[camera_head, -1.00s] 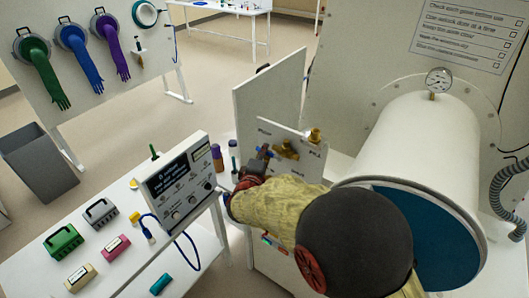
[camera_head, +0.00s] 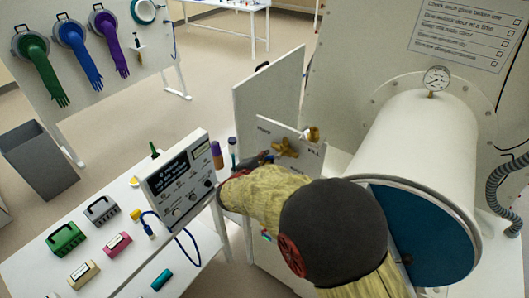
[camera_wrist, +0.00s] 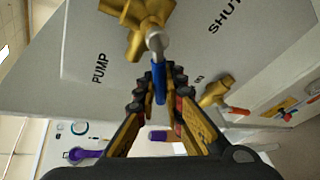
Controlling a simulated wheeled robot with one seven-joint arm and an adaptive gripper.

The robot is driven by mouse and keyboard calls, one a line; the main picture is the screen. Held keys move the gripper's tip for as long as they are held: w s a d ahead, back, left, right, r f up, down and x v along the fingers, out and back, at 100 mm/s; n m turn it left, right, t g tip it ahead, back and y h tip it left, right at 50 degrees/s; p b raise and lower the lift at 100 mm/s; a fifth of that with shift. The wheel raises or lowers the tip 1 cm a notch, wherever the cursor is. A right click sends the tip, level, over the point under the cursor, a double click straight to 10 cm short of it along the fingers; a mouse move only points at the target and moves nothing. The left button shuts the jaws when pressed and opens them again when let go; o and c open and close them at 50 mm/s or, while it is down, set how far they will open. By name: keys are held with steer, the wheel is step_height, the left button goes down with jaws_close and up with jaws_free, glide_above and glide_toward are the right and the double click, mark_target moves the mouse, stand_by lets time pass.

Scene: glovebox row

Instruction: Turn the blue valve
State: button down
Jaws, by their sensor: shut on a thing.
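The blue valve handle (camera_wrist: 158,82) hangs from a brass valve body (camera_wrist: 135,22) on a pale panel in the wrist view. My gripper (camera_wrist: 160,88) has its two ribbed fingers on either side of the blue handle, shut on its lower part. The handle points down from the brass body in that view, between the words PUMP and SHUT on the panel. In the head view the brass body (camera_head: 286,148) shows on the panel beside the white cylinder. My arm hides most of the handle and fingers there.
A second brass valve (camera_wrist: 216,90) with an orange-red handle sits close to the right of my gripper in the wrist view. A control box (camera_head: 180,178) stands left of my arm. A large white cylinder (camera_head: 420,135) with a blue door is at the right.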

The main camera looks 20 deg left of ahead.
steer(key=s+d+n+h+p, duration=0.2)
steer(key=d+n+h+p, duration=0.7)
steer(key=n, duration=0.5)
steer(key=shift+s+d+f+n+g+h+p, duration=0.15)
steer(key=shift+s+f+n+g+h+p, duration=0.2)
steer(key=shift+h+p, duration=0.4)
steer(key=shift+w+r, duration=0.1)
stand_by(0.5)
steer(key=c, duration=1.9)
jaws_free()
